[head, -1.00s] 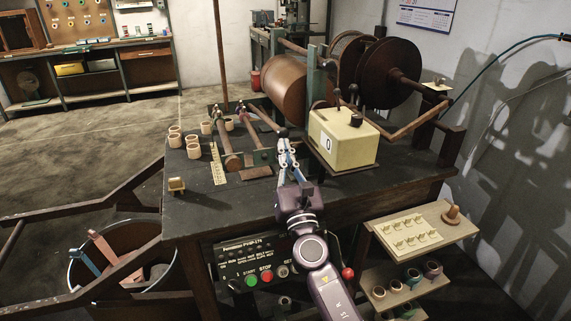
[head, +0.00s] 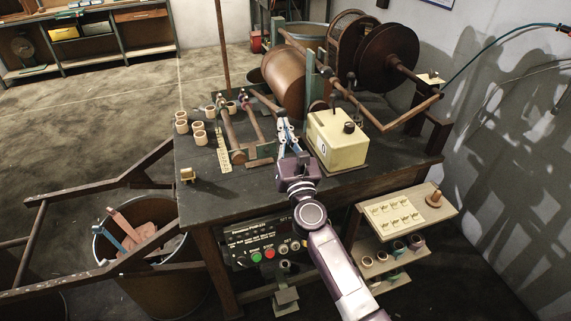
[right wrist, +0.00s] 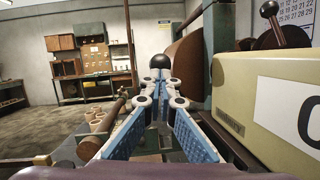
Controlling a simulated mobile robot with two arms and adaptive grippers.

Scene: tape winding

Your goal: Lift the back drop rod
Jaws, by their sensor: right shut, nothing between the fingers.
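Two dark rods, the left one (head: 228,128) and the right one (head: 251,118), slope across the bench from the machine's far side. A third reddish bar (head: 266,101) runs toward my right gripper (head: 282,121). I cannot tell which is the back drop rod. In the right wrist view a black ball knob (right wrist: 160,61) shows just beyond the tips of the right gripper (right wrist: 158,78). The blue-padded fingers are together with nothing between them. Whether the tips touch the knob is unclear. My left gripper is not in view.
A cream control box (head: 337,138) with levers stands close to the right of the gripper. Behind it are a copper drum (head: 285,80) and a dark disc (head: 386,55). Small tan rings (head: 199,137) stand at left.

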